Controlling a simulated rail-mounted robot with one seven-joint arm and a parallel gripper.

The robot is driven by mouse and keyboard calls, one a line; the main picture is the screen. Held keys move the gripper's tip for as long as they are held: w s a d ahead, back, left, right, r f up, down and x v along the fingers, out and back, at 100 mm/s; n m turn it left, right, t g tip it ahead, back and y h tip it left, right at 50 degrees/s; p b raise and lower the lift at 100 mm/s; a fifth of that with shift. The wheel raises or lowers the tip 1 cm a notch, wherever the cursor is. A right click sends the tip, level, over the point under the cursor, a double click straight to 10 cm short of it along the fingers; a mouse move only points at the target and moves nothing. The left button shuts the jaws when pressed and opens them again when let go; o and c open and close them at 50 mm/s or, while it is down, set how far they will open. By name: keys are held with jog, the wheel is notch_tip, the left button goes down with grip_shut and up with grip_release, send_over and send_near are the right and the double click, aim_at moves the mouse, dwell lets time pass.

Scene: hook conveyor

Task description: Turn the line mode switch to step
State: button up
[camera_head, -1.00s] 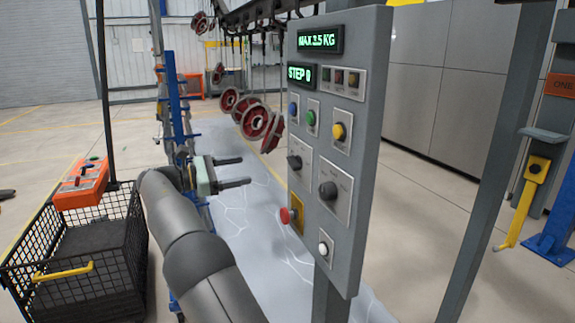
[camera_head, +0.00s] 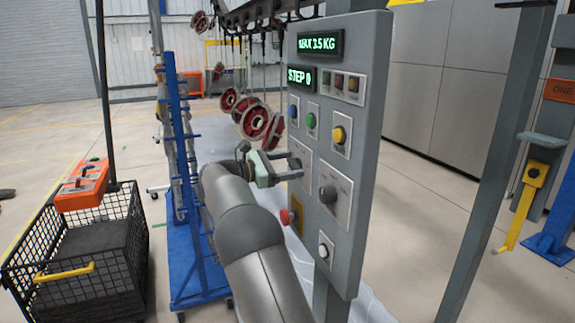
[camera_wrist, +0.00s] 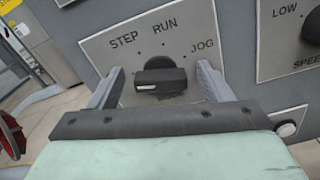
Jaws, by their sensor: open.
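The line mode switch (camera_wrist: 160,82) is a black knob on a plate (camera_wrist: 110,50) marked STEP, RUN and JOG in the wrist view. A white mark shows at the left end of the knob. A lower label is mostly hidden. My gripper (camera_wrist: 160,86) is open, with one finger left and one right of the knob and gaps on both sides. In the head view my gripper (camera_head: 291,165) is at the left part of the grey control panel (camera_head: 345,250), where its fingers partly cover the switch. The panel display (camera_head: 301,77) reads STEP 0.
A speed knob (camera_head: 328,194) sits right of the switch, with a red button (camera_head: 285,216) below. Blue, green and yellow buttons (camera_head: 339,135) are above. Red hanging wheels (camera_head: 255,122) are behind my arm. A black wire cart (camera_head: 80,250) stands at the left.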

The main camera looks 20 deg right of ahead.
jog(key=c, duration=1)
jog(key=shift+m, duration=0.3)
jog(key=m+b, duration=0.1)
jog(key=m, duration=0.1)
jog(key=m+b, duration=0.1)
jog(key=m, duration=0.1)
jog(key=shift+s+f+b, duration=0.15)
jog(key=shift+f+b, duration=0.05)
jog(key=shift+b, duration=0.15)
jog(key=shift+s+m+b, duration=0.1)
jog(key=shift+m+b, duration=1.35)
jog(key=shift+m, duration=1.15)
jog(key=o, duration=1)
